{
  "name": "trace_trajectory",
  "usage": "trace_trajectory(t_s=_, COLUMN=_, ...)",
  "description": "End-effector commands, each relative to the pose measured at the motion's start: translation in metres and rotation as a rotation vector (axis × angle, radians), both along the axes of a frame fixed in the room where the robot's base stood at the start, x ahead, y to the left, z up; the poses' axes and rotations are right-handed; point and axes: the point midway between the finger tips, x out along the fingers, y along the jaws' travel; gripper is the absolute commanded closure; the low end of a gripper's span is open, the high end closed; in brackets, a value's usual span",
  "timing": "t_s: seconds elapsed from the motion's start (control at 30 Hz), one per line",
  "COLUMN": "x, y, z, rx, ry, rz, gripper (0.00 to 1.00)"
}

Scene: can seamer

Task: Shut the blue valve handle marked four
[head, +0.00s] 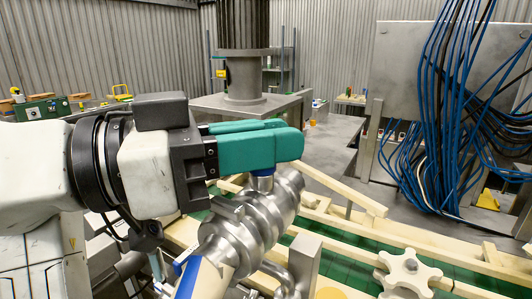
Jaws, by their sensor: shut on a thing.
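My gripper (288,140), with green fingers, reaches in from the left above a metal screw-shaped part. The fingers are closed on a blue handle (262,182); only a small blue piece of it shows below them, next to the screw. The rest of the handle is hidden by the fingers, and no number mark can be read. I cannot tell how far the handle is turned.
The metal screw (250,222) lies right under the fingers. A pale tube with a blue strip (187,278) is at the bottom. Cream rails (345,190) flank a green conveyor (345,257). A cream star knob (408,272) stands lower right. Blue cables (440,130) hang from a grey cabinet.

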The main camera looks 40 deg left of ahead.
Motion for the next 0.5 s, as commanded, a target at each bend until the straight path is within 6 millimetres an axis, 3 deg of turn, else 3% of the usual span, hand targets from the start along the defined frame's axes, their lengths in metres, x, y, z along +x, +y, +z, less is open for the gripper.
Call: trace_trajectory(t_s=0.5, x=-0.0029, y=0.0015, z=0.0016, rx=0.0, ry=-0.003, rz=-0.108, gripper=1.0)
